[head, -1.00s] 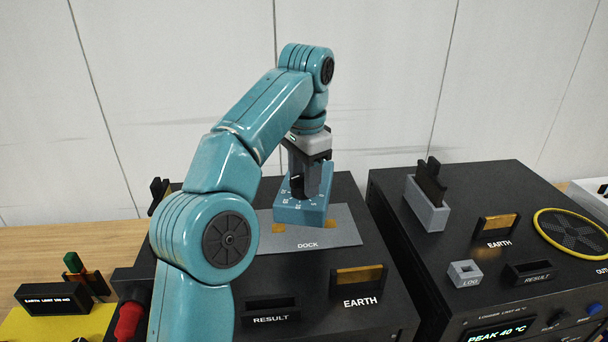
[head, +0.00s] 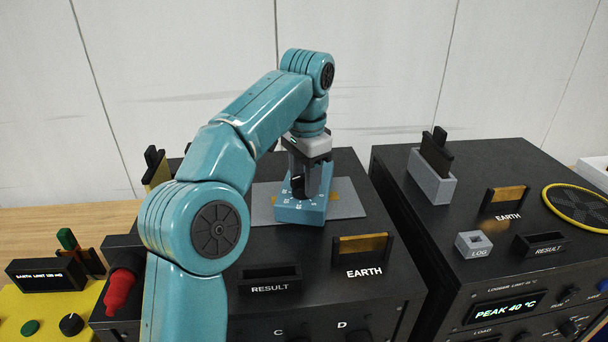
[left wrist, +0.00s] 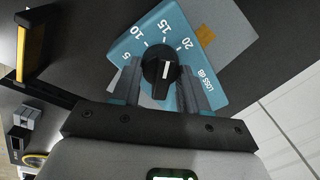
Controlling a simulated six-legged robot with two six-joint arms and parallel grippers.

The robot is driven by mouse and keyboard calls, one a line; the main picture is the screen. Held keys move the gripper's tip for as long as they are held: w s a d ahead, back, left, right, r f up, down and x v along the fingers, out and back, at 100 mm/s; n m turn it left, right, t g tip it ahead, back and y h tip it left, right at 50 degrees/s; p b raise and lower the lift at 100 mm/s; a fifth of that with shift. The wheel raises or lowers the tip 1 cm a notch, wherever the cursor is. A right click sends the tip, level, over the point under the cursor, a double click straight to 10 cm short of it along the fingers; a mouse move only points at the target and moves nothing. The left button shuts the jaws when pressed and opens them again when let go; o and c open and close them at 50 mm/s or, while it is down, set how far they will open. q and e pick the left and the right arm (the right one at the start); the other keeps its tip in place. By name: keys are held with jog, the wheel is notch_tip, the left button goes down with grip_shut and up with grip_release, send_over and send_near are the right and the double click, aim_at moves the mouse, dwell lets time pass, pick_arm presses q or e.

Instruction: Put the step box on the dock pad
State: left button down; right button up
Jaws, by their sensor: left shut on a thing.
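The step box (head: 300,210) is a blue box with a white-marked dial face and a black knob. My left gripper (head: 306,182) points down and is shut on it, with the fingers on either side of the knob. The left wrist view also shows the box (left wrist: 152,38) between and beyond the fingers (left wrist: 160,88). The dock pad (head: 347,201) is a flat grey plate with orange patches. The box is over its front part, turned relative to the plate, and hides the DOCK label. I cannot tell whether box and pad touch. My right gripper is not in view.
The pad is on a black rack unit with a RESULT slot (head: 270,278) and an EARTH holder (head: 362,246) in front. Another black unit stands at right with a grey holder (head: 432,182) and a LOG block (head: 473,244). A red plug (head: 119,290) is at left.

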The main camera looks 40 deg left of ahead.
pick_arm(q)
jog(key=shift+s+r, duration=0.2)
jog(key=shift+s, duration=0.15)
jog(key=shift+a, duration=0.2)
jog(key=shift+w+f, duration=0.25)
jog(key=shift+w, duration=0.1)
jog(key=shift+d, duration=0.15)
jog(key=shift+s+f, duration=0.1)
jog(key=shift+s, duration=0.2)
jog(key=c, duration=0.8)
grip_release()
jog(key=o, duration=0.3)
jog(key=shift+w+f, duration=0.1)
jog(key=shift+w, duration=0.05)
